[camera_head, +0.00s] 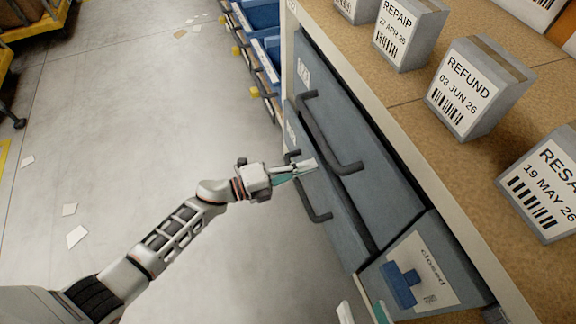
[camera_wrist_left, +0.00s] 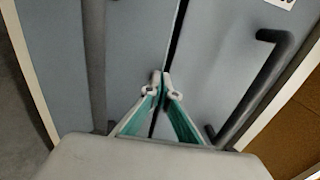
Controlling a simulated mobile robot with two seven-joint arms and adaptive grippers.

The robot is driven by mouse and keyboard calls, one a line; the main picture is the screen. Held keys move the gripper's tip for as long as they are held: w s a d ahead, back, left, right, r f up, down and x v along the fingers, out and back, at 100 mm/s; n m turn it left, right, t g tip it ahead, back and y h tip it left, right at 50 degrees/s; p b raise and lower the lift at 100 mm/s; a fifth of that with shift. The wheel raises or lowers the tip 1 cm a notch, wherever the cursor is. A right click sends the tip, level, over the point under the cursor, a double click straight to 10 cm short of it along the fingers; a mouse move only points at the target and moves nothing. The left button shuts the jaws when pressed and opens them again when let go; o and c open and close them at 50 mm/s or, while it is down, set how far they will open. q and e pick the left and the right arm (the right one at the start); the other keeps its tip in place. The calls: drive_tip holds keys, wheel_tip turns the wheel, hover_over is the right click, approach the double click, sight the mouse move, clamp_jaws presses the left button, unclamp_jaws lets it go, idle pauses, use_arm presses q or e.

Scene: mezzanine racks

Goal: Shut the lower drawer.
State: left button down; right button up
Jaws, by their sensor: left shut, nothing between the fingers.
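The lower drawer (camera_head: 335,205) is a blue-grey front with a dark bar handle (camera_head: 308,190), below the upper drawer (camera_head: 365,150). A dark gap runs between the two fronts; I cannot tell how far the lower one stands out. My left gripper (camera_head: 314,164) is shut and empty, in front of the drawers near the lower handle. In the left wrist view its fingertips (camera_wrist_left: 162,76) meet before the gap, with the lower drawer (camera_wrist_left: 130,55) at left and the upper drawer (camera_wrist_left: 215,60) at right. Contact is unclear. My right gripper (camera_head: 363,312) shows only spread fingertips at the bottom edge.
Grey boxes, including a REFUND box (camera_head: 465,85), stand on the brown top (camera_head: 420,95). A panel with a blue latch and "closed" label (camera_head: 422,272) is at lower right. Blue bins (camera_head: 265,45) lie beyond. The floor (camera_head: 140,120) at left is mostly clear, with scattered papers.

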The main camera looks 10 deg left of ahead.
sight(319, 163)
use_arm(q)
drive_tip(key=x, duration=0.3)
drive_tip(key=shift+d+f, duration=0.1)
drive_tip(key=shift+d, duration=0.05)
use_arm(e)
drive_tip(key=shift+s+a+m, duration=0.2)
drive_tip(key=shift+a+m, duration=0.2)
drive_tip(key=shift+a, duration=0.05)
use_arm(q)
drive_tip(key=shift+w, duration=0.1)
drive_tip(key=v, duration=0.6)
drive_tip(key=shift+r, duration=0.25)
drive_tip(key=p+v, duration=0.1)
drive_tip(key=v, duration=0.7)
drive_tip(key=shift+f, duration=0.2)
use_arm(e)
drive_tip(key=shift+s+d+r+n, duration=0.15)
drive_tip(key=shift+s+d+n, duration=0.35)
drive_tip(key=shift+n, duration=0.5)
